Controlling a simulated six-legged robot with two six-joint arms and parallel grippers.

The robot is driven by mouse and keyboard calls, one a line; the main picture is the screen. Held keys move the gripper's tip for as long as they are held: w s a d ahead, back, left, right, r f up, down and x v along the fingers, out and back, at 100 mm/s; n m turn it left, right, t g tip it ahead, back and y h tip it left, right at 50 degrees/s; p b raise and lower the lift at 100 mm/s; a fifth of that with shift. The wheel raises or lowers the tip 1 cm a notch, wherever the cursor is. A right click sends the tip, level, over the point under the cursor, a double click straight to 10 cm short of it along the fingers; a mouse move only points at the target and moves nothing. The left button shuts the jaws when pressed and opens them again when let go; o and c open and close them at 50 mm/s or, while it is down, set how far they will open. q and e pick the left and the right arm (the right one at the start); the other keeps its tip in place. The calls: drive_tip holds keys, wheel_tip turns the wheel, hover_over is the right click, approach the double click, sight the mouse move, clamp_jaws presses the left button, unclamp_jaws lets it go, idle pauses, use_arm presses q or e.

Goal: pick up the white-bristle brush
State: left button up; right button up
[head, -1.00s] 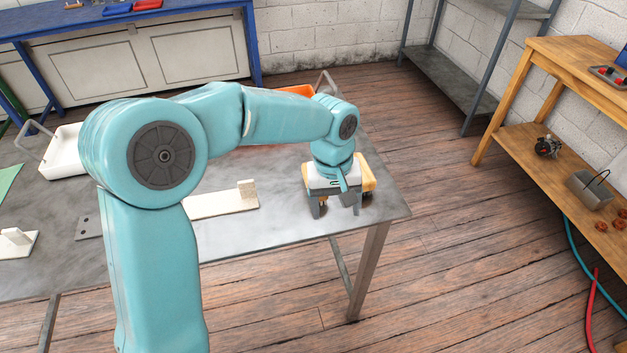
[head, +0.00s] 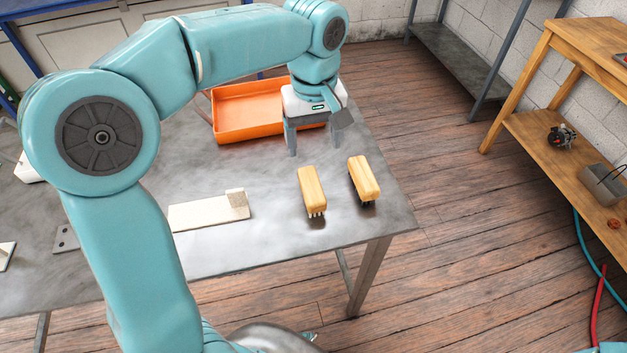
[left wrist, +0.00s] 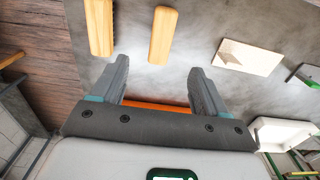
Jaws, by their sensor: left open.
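The white-bristle brush (head: 312,190) lies bristles down on the grey metal table, with a light wooden back and pale bristles showing at its near end. A similar brush with dark bristles (head: 364,178) lies just to its right. My left gripper (head: 317,138) is open and empty, beyond the brushes and in front of the orange tray. In the left wrist view, my left gripper (left wrist: 160,68) has its fingers spread, apart from both brushes. There the white-bristle brush (left wrist: 163,35) is roughly in line with the gap, and the dark-bristle brush (left wrist: 100,27) is to its left; their bristles are hidden. My right gripper is out of view.
An orange tray (head: 228,132) sits behind the gripper. A cream plate with an upright block (head: 205,213) lies left of the brushes. The table's right edge is close to the dark-bristle brush. A wooden shelf unit (head: 535,135) stands apart at the right.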

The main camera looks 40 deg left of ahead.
sight(312, 184)
use_arm(q)
drive_tip(key=f, duration=0.5)
drive_tip(key=f+b, duration=0.1)
drive_tip(key=f, duration=0.4)
drive_tip(key=shift+a+f, duration=0.2)
drive_tip(key=shift+f, duration=0.2)
drive_tip(key=f, duration=0.5)
drive_tip(key=shift+w+a+f, duration=0.15)
drive_tip(key=shift+a+f, duration=0.05)
drive_tip(key=shift+f, duration=0.05)
drive_tip(key=shift+d+r, duration=0.1)
drive_tip(key=c, duration=1.1)
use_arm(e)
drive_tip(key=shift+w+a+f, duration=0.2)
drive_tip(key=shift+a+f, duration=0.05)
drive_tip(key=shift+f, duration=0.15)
use_arm(q)
wheel_tip(312, 184, up, 20)
drive_tip(key=shift+p, duration=1)
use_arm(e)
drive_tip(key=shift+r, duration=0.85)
